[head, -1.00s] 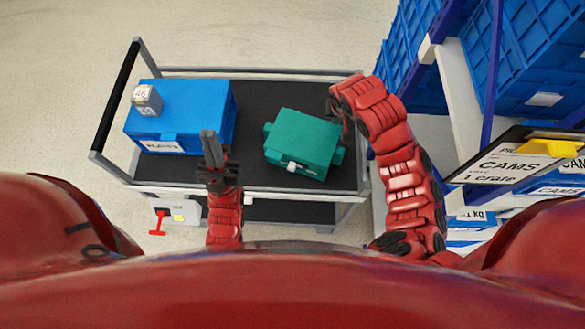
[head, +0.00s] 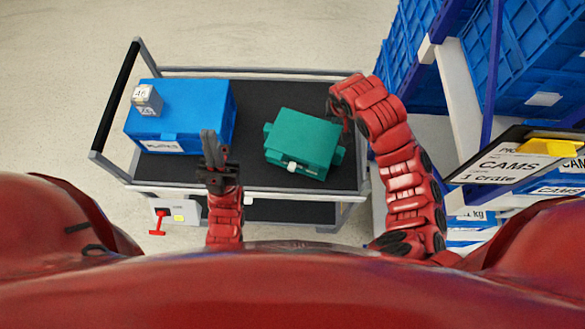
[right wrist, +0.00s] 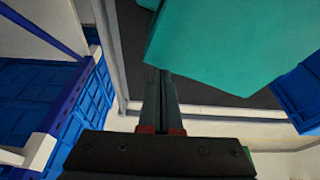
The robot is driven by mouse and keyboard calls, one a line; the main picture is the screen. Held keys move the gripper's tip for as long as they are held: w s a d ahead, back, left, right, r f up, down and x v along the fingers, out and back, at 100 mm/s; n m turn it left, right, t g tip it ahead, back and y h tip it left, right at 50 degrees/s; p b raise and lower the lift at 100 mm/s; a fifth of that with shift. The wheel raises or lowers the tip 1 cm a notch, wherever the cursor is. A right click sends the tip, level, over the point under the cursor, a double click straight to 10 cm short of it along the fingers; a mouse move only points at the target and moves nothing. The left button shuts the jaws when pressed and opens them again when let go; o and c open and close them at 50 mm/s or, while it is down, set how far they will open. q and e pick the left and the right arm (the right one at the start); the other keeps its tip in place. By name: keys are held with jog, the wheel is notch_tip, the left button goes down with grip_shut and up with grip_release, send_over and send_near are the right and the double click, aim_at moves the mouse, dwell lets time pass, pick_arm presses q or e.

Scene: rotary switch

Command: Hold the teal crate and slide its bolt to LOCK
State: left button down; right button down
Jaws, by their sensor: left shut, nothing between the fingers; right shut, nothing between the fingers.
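The teal crate (head: 303,138) sits on the cart's dark top deck, turned at an angle. A small white knob (head: 292,167) shows on its near side; it looks like the bolt, and I cannot read any LOCK mark. My left gripper (head: 208,134) is shut and empty, left of the teal crate and in front of the blue crate's right end. My right gripper is beside the teal crate's right end, mostly hidden by my arm in the head view. In the right wrist view my right gripper (right wrist: 160,74) is shut and empty, its tips close to the teal crate's edge (right wrist: 215,55); contact is unclear.
A blue crate (head: 190,105) with a small grey-white box (head: 147,99) on it stands on the cart's left. The cart has a raised grey rail (head: 265,70). Shelves with blue crates (head: 541,55) stand close on the right. Bare dark deck lies between the two crates.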

jog(key=shift+f, duration=0.15)
jog(key=shift+f+b, duration=0.4)
jog(key=shift+b, duration=0.05)
jog(key=shift+s, duration=0.1)
dwell(0.9)
